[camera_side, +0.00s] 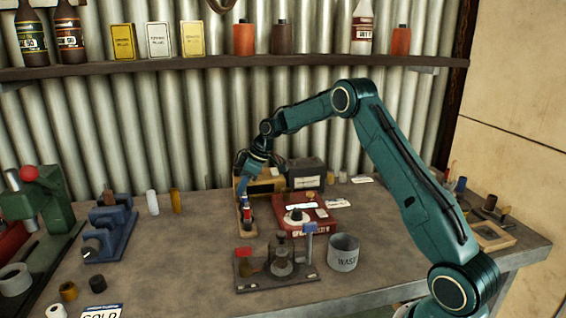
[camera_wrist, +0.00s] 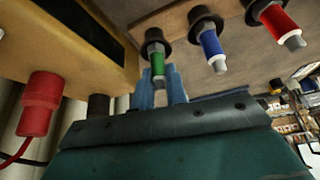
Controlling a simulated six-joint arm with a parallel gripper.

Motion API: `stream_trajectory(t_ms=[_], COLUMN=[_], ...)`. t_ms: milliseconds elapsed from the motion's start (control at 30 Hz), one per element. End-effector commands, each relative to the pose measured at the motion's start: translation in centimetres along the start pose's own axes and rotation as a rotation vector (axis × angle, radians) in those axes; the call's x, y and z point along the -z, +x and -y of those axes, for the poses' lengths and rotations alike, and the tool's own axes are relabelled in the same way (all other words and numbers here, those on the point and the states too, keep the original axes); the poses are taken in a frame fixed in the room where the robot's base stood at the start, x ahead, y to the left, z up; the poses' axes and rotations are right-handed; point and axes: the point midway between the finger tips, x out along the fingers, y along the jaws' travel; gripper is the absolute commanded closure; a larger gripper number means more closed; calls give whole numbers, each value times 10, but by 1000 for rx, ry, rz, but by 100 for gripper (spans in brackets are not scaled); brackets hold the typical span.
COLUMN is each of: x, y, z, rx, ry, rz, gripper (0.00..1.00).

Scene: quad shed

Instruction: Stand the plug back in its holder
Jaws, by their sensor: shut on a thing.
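In the wrist view, my gripper (camera_wrist: 159,80) has its two blue fingers on either side of a green plug (camera_wrist: 157,64), and it is shut on it. The plug's far end meets a black round cup (camera_wrist: 153,44); I cannot tell whether it is seated there. A blue plug (camera_wrist: 211,44) and a red plug (camera_wrist: 279,19) stand alongside in similar black cups, in a row. In the side view, my gripper (camera_side: 243,185) points down over the small wooden holder (camera_side: 240,220), where blue and red plugs show; the green one is not clear there.
A wooden-cased box (camera_wrist: 120,75) with a red plug (camera_wrist: 40,103) and cable is close by in the wrist view. The bench is clearer left of the holder.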

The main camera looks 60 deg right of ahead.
Motion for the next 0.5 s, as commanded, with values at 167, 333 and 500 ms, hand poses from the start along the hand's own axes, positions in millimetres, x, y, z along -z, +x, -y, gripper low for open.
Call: stream_trajectory(t_ms=[167, 333, 500], x=[0, 0, 0], y=[0, 0, 0], z=[0, 0, 0], rx=[0, 0, 0], ry=[0, 0, 0], rz=[0, -1, -1], gripper=[100, 74, 61])
